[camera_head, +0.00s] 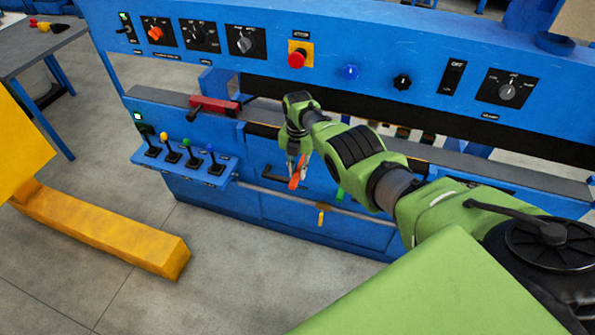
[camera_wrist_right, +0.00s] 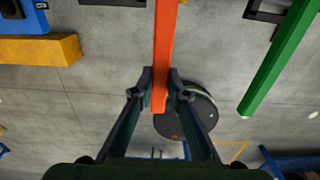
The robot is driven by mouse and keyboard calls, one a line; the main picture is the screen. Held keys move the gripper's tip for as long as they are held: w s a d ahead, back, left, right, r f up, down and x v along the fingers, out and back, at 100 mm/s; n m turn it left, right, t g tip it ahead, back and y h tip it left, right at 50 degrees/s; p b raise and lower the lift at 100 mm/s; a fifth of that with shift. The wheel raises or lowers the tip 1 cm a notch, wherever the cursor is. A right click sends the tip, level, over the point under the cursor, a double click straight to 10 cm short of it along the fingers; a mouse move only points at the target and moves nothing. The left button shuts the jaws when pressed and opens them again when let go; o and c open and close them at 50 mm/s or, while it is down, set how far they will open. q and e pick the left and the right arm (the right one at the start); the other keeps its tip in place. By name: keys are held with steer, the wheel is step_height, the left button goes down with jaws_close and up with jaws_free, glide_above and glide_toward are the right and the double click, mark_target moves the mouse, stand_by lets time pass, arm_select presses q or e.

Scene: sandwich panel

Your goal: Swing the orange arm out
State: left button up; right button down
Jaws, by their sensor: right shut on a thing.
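The orange arm (camera_head: 295,181) is a slim bar low on the front of the blue machine. It also shows in the right wrist view (camera_wrist_right: 164,45), where it runs down from the top edge to between the fingers. My right gripper (camera_head: 299,168) is shut on the free end of the orange arm, with a finger on each side of it in the right wrist view (camera_wrist_right: 160,88). The far end of the orange arm is out of the wrist frame. My left gripper is not in view.
A green arm (camera_wrist_right: 280,60) is right of the orange one in the wrist view. A yellow handle (camera_head: 322,215) hangs on the machine's front. A lever shelf (camera_head: 187,158) juts out left. A yellow beam (camera_head: 110,235) lies on the left floor; floor between is clear.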

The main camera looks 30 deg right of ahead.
mark_target(298, 172)
steer(key=c, duration=2)
jaws_free()
steer(key=shift+w+r, duration=0.1)
steer(key=shift+r, duration=0.05)
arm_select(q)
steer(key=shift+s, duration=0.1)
arm_select(e)
steer(key=shift+o, duration=0.2)
steer(key=shift+r, duration=0.45)
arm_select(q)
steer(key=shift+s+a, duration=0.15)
arm_select(e)
step_height(298, 172, up, 11)
steer(key=shift+d, duration=0.1)
